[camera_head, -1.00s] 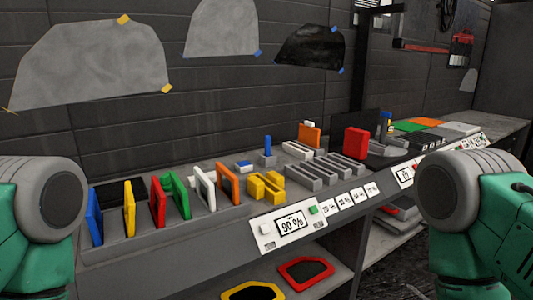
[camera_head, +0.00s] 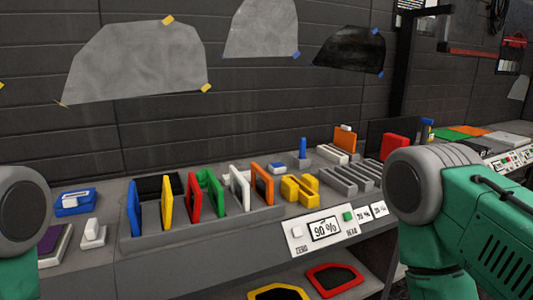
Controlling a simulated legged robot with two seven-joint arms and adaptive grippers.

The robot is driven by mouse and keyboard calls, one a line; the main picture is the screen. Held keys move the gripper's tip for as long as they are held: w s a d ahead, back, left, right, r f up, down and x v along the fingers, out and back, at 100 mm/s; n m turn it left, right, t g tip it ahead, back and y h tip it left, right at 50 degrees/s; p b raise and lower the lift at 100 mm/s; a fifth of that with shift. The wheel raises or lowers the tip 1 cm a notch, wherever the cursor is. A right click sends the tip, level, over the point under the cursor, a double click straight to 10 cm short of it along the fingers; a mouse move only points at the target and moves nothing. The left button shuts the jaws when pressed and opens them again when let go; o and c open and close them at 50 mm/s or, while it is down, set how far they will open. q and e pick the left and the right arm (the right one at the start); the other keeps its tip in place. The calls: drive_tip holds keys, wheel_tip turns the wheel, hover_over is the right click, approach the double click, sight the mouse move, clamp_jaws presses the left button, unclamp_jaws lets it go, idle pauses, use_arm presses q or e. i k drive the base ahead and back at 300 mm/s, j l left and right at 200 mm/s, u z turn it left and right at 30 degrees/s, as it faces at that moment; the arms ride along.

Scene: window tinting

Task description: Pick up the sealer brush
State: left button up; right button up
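I cannot tell for sure which item is the sealer brush. One small upright blue item (camera_head: 303,147) stands in a grey holder at the back of the bench. A small white-topped piece (camera_head: 93,232) stands at the bench's left end, beside a blue box with a white piece on top (camera_head: 75,202). Parts of my green and grey arms show at the left and right edges. Neither gripper is in view, so whether they hold anything is hidden.
A grey rack (camera_head: 200,235) holds several coloured frames upright. Yellow blocks (camera_head: 300,190), grey slotted holders (camera_head: 350,175) and a red block (camera_head: 394,147) stand to its right. A "90 %" panel (camera_head: 325,228) is on the bench front. Tinting films hang on the wall.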

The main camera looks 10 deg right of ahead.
sight(302, 151)
drive_tip(key=l+u, duration=0.5)
drive_tip(key=l, duration=0.25)
drive_tip(key=k+l+u, duration=0.1)
drive_tip(key=l+u, duration=0.35)
drive_tip(key=l, duration=0.25)
